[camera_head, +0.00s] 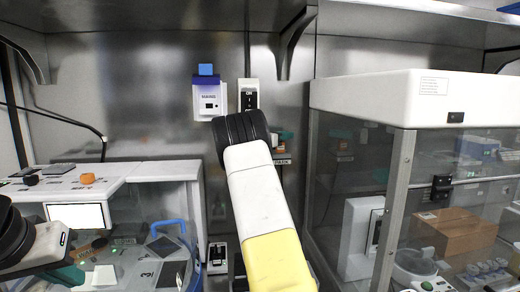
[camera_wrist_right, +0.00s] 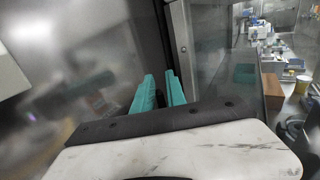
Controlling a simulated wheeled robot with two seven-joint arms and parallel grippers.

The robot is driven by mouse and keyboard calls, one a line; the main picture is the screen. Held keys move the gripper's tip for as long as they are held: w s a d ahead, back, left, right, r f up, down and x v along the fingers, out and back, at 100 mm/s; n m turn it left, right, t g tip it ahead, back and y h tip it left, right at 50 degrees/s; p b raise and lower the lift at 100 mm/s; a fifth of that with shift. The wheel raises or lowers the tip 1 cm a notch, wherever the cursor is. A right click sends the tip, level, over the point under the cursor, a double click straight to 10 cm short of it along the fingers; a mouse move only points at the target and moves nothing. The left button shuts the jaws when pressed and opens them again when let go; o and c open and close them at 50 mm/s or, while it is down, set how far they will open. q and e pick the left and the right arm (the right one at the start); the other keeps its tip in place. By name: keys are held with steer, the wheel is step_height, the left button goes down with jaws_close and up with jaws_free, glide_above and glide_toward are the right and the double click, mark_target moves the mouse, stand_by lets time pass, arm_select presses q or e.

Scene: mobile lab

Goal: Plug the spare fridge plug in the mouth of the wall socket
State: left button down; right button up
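A white plate with a dark upright insert (camera_head: 248,95), perhaps the wall socket, is on the steel back wall. My right arm reaches up just below it, and its black wrist hides what is behind. In the right wrist view, the teal fingers of my right gripper (camera_wrist_right: 160,92) stand a narrow gap apart. Something dark shows between them; I cannot tell whether it is the plug or background. My left gripper (camera_head: 70,274) is low at the left, with a bit of teal showing; its opening is unclear. I cannot make out the spare fridge plug for sure.
A white dispenser with a blue top (camera_head: 209,98) hangs left of the plate. A glass-sided cabinet (camera_head: 415,95) stands close at right. A white instrument (camera_head: 110,180) with an orange knob is at left. A small black-and-white unit (camera_head: 217,257) sits low between them.

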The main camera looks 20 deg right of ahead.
jaws_close()
steer(key=shift+r, duration=0.1)
steer(key=shift+r, duration=0.5)
steer(key=s+a+r, duration=0.3)
steer(key=s+a, duration=0.8)
steer(key=shift+s+r, duration=0.4)
steer(key=shift+c, duration=0.8)
jaws_free()
jaws_close()
